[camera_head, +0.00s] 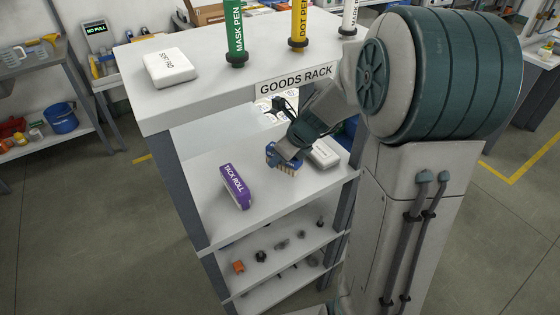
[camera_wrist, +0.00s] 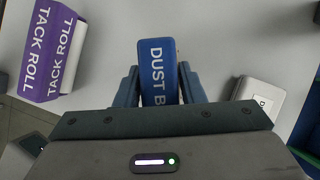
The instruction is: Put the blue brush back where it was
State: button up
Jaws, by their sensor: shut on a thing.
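The blue brush (camera_wrist: 158,68), with white lettering that starts "DUST B", is between the two fingers of my gripper (camera_wrist: 158,88) in the wrist view. My gripper is shut on it. In the head view the blue brush (camera_head: 272,154) shows below my gripper (camera_head: 284,158), with its tan bristles facing the front of the shelf. It is over the middle shelf (camera_head: 275,205) of the goods rack. I cannot tell whether it touches the shelf.
A purple tack roll box (camera_head: 236,186) lies left of the brush. A white box (camera_head: 324,154) lies close on its right. The rack's top board (camera_head: 215,85) overhangs behind, with a white box (camera_head: 170,67) and upright pens. Small parts lie on the lower shelf (camera_head: 290,255).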

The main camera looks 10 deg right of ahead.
aim_at(280, 165)
jog(key=shift+w+f, duration=0.1)
jog(key=shift+f, duration=1.65)
jog(key=shift+f+b, duration=0.15)
jog(key=shift+b, duration=0.2)
jog(key=o, duration=0.9)
